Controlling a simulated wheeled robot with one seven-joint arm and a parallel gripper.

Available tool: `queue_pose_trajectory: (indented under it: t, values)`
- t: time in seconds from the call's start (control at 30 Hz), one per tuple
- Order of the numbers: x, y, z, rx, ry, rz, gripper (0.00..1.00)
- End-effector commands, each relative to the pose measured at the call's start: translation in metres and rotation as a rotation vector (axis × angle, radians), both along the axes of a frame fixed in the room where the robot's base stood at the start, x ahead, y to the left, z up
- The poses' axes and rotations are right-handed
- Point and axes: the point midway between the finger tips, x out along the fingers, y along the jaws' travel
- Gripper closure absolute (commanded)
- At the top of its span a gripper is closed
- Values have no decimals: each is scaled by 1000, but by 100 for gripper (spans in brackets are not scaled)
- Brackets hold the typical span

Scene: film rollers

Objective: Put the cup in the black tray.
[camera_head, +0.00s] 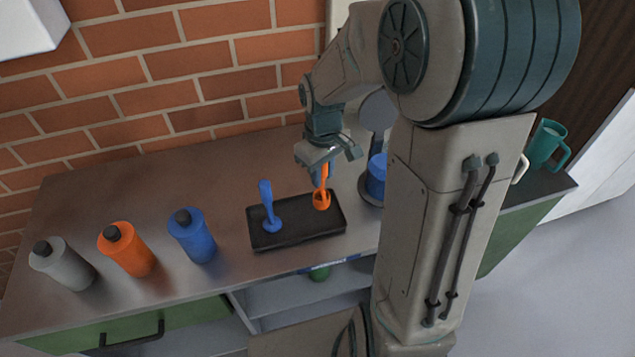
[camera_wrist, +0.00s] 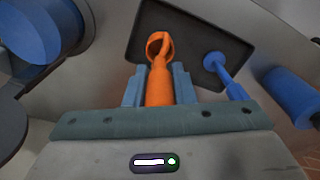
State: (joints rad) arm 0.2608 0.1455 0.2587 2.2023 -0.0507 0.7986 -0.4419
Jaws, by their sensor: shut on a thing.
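The black tray (camera_head: 298,228) lies on the counter and also shows in the wrist view (camera_wrist: 188,30). My gripper (camera_head: 321,172) is above the tray's right part, pointing down. In the wrist view my gripper (camera_wrist: 159,82) is shut on the long handle of an orange scoop-like cup (camera_wrist: 160,48). The cup's open, ring-shaped end shows over the tray in the head view (camera_head: 321,203). I cannot tell whether it touches the tray floor. A blue long-handled piece (camera_head: 268,212) stands in the tray's left part.
Grey (camera_head: 62,263), orange (camera_head: 127,250) and blue (camera_head: 193,236) bottles stand left of the tray. A blue roll-like object (camera_head: 376,178) on a dark stand is close on the right. A teal mug (camera_head: 546,145) stands far right. The counter's front edge is near the tray.

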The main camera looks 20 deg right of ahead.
Motion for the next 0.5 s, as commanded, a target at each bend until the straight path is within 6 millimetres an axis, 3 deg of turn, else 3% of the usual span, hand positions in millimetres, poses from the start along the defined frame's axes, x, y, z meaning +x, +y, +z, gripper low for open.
queue_pose_trajectory:
  t: [0.17, 0.33, 0.5]
  values:
    - [6, 7, -9, 0, 1, -1, 97]
    - [5, 8, -34, 1, 5, 0, 97]
    - [6, 7, -46, 0, 0, -2, 97]
